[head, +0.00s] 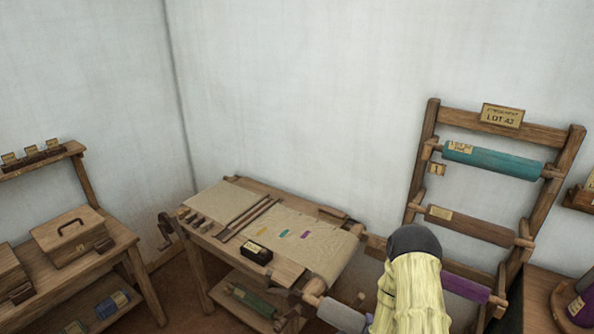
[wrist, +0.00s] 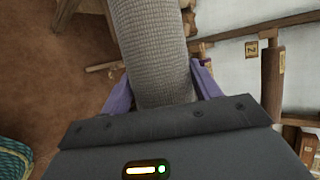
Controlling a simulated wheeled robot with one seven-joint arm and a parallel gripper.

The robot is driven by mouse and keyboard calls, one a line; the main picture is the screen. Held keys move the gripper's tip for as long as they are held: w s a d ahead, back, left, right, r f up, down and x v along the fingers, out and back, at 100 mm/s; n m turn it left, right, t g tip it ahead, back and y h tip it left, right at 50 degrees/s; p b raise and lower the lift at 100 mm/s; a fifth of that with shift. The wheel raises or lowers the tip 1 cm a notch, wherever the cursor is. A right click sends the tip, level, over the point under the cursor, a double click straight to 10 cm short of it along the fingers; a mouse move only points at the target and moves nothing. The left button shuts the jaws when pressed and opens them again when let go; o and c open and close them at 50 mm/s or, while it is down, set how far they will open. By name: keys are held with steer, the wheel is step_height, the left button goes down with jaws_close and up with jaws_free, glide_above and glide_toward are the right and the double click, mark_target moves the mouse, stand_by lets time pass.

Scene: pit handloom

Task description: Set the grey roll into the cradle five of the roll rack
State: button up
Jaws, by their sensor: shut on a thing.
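The grey roll (wrist: 152,45) is woven and thick, and sits between the purple fingers of my gripper (wrist: 162,88) in the wrist view. My gripper is shut on it. In the head view a grey roll end (head: 342,315) with a wooden tip shows at the bottom edge, left of my arm; my gripper is hidden there. The roll rack (head: 418,165) is a ladder-like wooden frame against the wall at right. It bears a teal roll (head: 492,160), a brown roll (head: 470,225) and a lower purple roll (head: 466,289). I cannot make out cradle five; the lower rack is hidden or out of frame.
A loom table (head: 230,245) with cloth, a dark box (head: 257,253) and small tools stands left of the rack. A side bench (head: 110,252) with a wooden case is at far left. In the wrist view a number 2 tag (wrist: 251,47) shows on the rack.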

steer(key=a+f+n+y+b, duration=0.1)
steer(key=a+f+b, duration=0.1)
steer(key=f+b, duration=0.6)
steer(key=s+a+f+b, duration=0.1)
steer(key=a+f+b, duration=0.1)
steer(key=f+b, duration=0.6)
steer(key=shift+s+f+n+y, duration=0.2)
steer(key=shift+f+n+y, duration=0.2)
steer(key=shift+f, duration=0.15)
stand_by(1.4)
steer(key=shift+s+a, duration=0.1)
steer(key=shift+a, duration=0.15)
stand_by(0.4)
steer(key=shift+w+d, duration=0.15)
steer(key=shift+w, duration=0.05)
stand_by(0.4)
